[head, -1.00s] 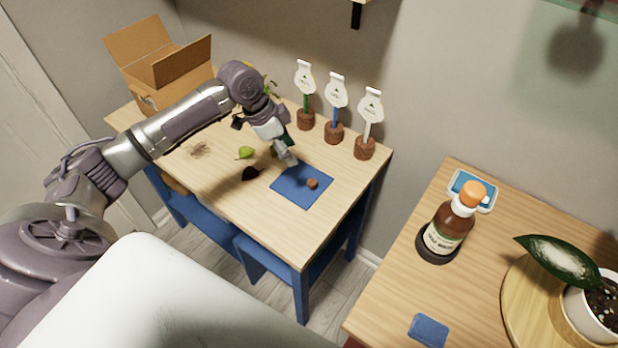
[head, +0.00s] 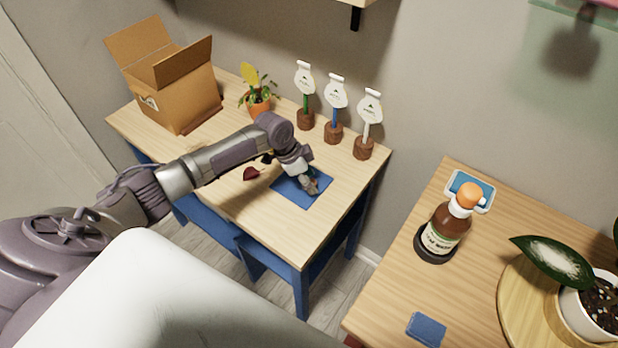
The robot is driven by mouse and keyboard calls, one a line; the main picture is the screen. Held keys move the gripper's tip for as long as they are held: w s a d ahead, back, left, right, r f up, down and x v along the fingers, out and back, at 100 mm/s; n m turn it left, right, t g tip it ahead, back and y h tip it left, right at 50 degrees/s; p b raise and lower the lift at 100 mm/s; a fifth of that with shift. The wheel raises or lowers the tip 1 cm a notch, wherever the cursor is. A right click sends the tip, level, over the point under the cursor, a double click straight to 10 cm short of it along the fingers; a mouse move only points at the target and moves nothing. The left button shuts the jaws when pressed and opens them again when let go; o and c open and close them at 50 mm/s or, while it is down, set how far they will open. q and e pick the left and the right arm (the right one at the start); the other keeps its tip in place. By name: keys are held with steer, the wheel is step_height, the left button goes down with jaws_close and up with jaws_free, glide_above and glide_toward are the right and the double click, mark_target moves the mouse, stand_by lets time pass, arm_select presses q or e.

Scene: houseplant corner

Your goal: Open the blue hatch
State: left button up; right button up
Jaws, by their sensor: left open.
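A flat blue square panel (head: 290,192) lies on the light wooden table, near its right end; it looks closed and flush. I cannot tell for certain whether it is the blue hatch. My left gripper (head: 313,189) is open and points down over the panel's right part. The small brown round piece on the panel is hidden behind the gripper, so I cannot tell whether the fingers touch it. My right gripper is not in view.
A dark red leaf (head: 251,174) lies left of the panel. Three tag stakes (head: 335,110), a potted plant (head: 259,106) and an open cardboard box (head: 172,88) stand behind. A brown bottle (head: 445,228) stands on the right table. The wooden table's front part is clear.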

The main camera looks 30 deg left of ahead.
arm_select(q)
jaws_close()
steer(key=shift+d+r, duration=0.1)
steer(key=shift+d, duration=0.2)
steer(key=d+p, duration=0.1)
steer(key=d, duration=0.2)
steer(key=s+d+p, duration=0.1)
steer(key=d+p, duration=0.1)
steer(key=d, duration=0.2)
steer(key=d+p, duration=0.1)
steer(key=d, duration=0.3)
steer(key=shift+s, duration=0.25)
steer(key=shift+a, duration=0.3)
jaws_free()
